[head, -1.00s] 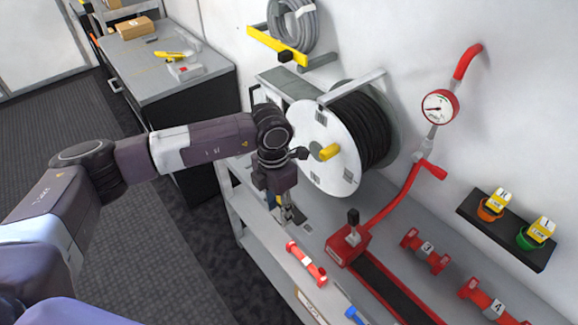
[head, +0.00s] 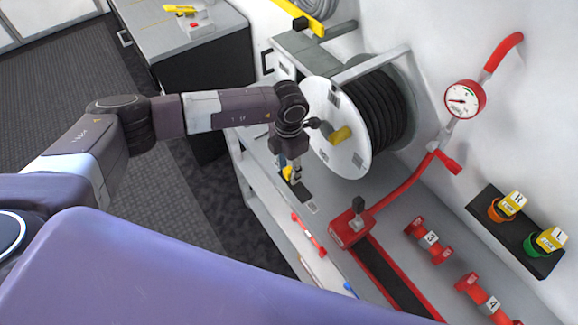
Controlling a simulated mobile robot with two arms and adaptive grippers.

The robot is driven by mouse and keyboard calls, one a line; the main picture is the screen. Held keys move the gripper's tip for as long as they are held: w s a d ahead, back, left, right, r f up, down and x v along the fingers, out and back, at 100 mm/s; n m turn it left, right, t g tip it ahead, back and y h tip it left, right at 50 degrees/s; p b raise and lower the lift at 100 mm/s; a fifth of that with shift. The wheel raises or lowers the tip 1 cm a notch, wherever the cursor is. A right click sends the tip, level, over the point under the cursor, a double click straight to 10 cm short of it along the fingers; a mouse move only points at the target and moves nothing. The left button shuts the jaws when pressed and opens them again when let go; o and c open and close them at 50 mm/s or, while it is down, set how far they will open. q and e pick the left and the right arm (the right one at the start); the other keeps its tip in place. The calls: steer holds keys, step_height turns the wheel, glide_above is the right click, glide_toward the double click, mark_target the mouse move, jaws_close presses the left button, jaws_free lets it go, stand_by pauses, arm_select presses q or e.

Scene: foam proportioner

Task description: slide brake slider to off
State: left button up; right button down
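A short dark track plate (head: 303,192) lies on the bench in front of the hose reel, with a pale label at its near end. A small yellow piece (head: 287,172) shows at its far end; it may be the brake slider, but any on/off marking is too small to read. My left gripper (head: 295,179) points down over the plate, right beside the yellow piece and partly covering it. Whether the fingers touch it or are closed on it cannot be made out. My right gripper is not in view.
The hose reel (head: 378,112) with its yellow crank knob (head: 341,135) stands close to my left wrist. A grey cabinet (head: 185,35) stands at the back left.

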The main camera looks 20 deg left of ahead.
arm_select(q)
steer(key=shift+f, duration=0.45)
steer(key=shift+c, duration=0.6)
jaws_close()
